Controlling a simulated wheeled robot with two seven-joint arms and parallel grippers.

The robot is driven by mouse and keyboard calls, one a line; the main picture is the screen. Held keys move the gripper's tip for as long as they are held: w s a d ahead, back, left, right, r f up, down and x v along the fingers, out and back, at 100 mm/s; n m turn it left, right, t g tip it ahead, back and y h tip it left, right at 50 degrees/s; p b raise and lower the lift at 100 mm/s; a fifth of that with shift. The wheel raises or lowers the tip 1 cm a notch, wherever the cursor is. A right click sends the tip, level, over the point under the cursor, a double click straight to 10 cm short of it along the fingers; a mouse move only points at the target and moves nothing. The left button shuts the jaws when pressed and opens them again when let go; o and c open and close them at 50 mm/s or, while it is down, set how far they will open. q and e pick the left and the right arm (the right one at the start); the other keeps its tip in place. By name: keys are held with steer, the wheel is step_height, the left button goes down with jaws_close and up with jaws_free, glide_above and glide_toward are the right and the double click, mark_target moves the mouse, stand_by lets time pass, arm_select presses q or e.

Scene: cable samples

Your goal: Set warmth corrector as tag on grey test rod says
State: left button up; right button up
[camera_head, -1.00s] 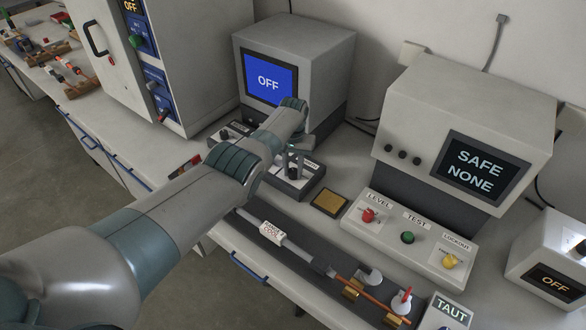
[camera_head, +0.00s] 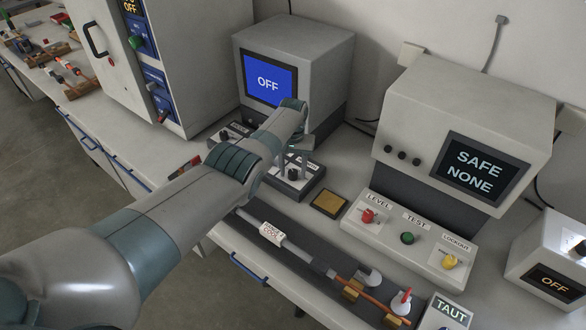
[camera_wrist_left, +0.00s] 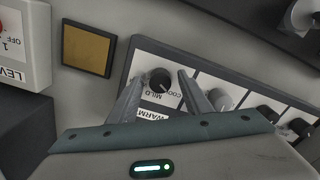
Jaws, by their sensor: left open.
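The grey test rod (camera_head: 300,251) lies along the front of the bench and carries a white tag (camera_head: 272,234); its lower line looks like COOL, the upper line is small. The warmth corrector is a dark knob (camera_wrist_left: 160,80) on a control box, with COOL, MILD and WARM lettering beside it in the left wrist view. The box (camera_head: 308,190) also shows in the head view, partly behind my arm. My left gripper (camera_wrist_left: 161,78) is open, its two fingers on either side of the knob; contact cannot be told. My right gripper is out of view.
Several other knobs (camera_wrist_left: 221,99) line the same box. A brass-coloured plate (camera_head: 329,204) lies right of it, then a panel with LEVEL, TEST and LOCKOUT controls (camera_head: 408,238). Another display (camera_head: 481,171) reads SAFE NONE.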

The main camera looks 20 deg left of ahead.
mark_target(293, 171)
arm_select(q)
steer(key=shift+r, duration=0.1)
steer(key=shift+r+p, duration=0.3)
steer(key=shift+r, duration=0.25)
step_height(293, 171, up, 4)
steer(key=shift+r+p, duration=0.1)
steer(key=shift+p, duration=0.25)
step_height(293, 171, up, 12)
steer(key=b, duration=0.2)
